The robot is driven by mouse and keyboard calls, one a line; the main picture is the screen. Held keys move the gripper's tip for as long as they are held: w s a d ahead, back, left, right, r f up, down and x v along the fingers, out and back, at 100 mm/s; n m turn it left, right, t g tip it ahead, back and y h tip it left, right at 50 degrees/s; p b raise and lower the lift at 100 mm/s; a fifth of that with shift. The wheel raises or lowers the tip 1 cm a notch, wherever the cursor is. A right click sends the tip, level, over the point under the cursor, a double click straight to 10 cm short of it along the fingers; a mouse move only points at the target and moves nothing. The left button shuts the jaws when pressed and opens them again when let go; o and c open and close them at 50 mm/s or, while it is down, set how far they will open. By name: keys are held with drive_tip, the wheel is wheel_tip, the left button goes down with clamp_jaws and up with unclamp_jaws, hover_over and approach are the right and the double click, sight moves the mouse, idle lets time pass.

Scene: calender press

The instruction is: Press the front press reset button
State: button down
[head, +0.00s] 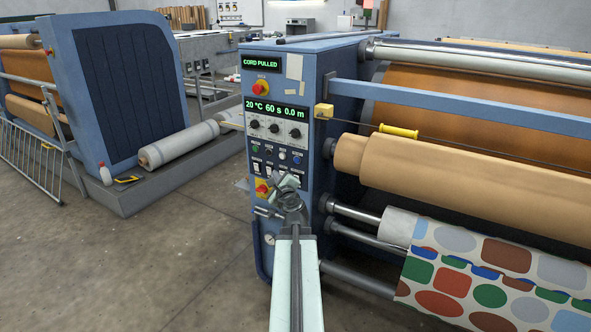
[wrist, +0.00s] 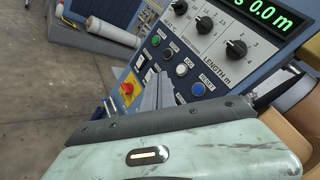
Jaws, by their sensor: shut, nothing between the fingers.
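The front press control panel is on the end of the blue press cabinet (head: 287,75). My gripper (head: 289,183) is in front of the lower panel, below the button row. In the wrist view its grey fingers (wrist: 163,84) are shut and empty, with their tips left of the blue button and apart from it in the picture. The depth gap to the panel is hard to tell.
A display (head: 262,63) reads "CORD PULLED". A white button (wrist: 182,69), black knobs (wrist: 204,25) and a red stop on yellow (wrist: 127,88) are close by. Rollers (head: 450,185) and a yellow cord handle (head: 399,131) are to the right.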

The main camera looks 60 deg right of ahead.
sight(297, 160)
drive_tip(key=shift+s+d+m+h, duration=0.3)
drive_tip(key=shift+s+d, duration=0.1)
drive_tip(key=shift+s, duration=0.15)
drive_tip(key=shift+d, duration=0.1)
drive_tip(key=d, duration=0.8)
drive_tip(key=shift+d, duration=0.25)
drive_tip(key=shift+d, duration=0.2)
idle(1.4)
drive_tip(key=shift+d, duration=0.25)
